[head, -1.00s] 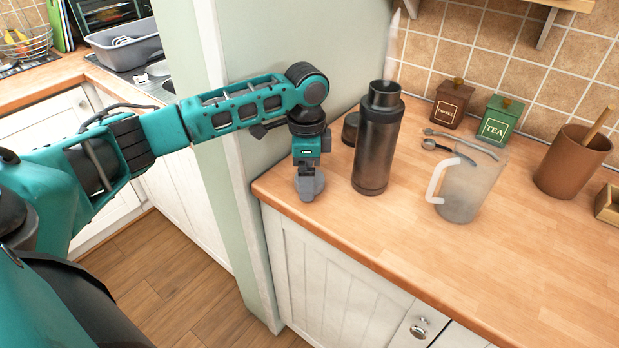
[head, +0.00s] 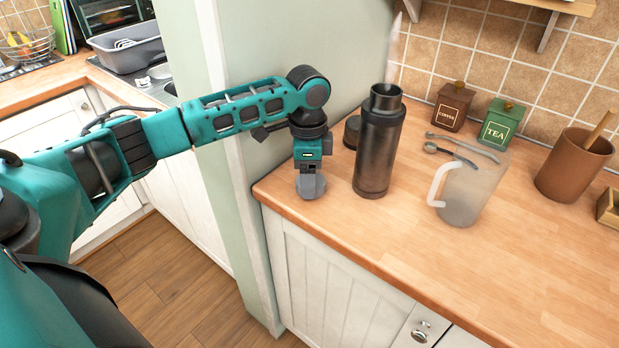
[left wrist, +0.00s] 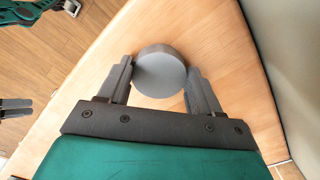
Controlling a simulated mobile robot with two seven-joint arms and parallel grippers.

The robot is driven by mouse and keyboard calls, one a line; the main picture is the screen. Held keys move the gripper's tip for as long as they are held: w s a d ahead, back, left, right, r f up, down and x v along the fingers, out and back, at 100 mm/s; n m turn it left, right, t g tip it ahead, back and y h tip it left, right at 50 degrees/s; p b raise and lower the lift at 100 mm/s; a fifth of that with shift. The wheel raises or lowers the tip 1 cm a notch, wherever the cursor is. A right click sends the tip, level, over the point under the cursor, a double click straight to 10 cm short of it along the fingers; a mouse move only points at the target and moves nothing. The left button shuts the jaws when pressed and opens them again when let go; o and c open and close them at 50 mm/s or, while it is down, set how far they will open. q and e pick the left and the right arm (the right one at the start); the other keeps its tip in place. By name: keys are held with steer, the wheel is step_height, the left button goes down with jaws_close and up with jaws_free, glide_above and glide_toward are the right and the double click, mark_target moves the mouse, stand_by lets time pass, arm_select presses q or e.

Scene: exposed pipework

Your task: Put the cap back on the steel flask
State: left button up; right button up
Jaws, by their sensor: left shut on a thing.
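The steel flask (head: 378,150) stands upright on the wooden counter, dark grey, with its top open. My left gripper (head: 310,186) points down at the counter's left corner, left of the flask. It is shut on a grey round cap (left wrist: 160,72); in the left wrist view the cap sits between the two fingers (left wrist: 158,85). The cap is at or just above the counter; I cannot tell which. A grey pronged part at the left edge of the left wrist view may be my right gripper (left wrist: 15,108); its opening is unclear.
A dark round object (head: 352,132) sits behind the flask, partly hidden. A clear jug (head: 465,195), spoons (head: 450,152), coffee (head: 452,106) and tea (head: 501,122) tins and a brown pot (head: 573,168) stand to the right. A green wall (head: 255,175) borders the left. The front counter is clear.

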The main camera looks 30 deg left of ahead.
arm_select(q)
steer(key=shift+r, duration=0.1)
step_height(320, 180, up, 20)
stand_by(0.4)
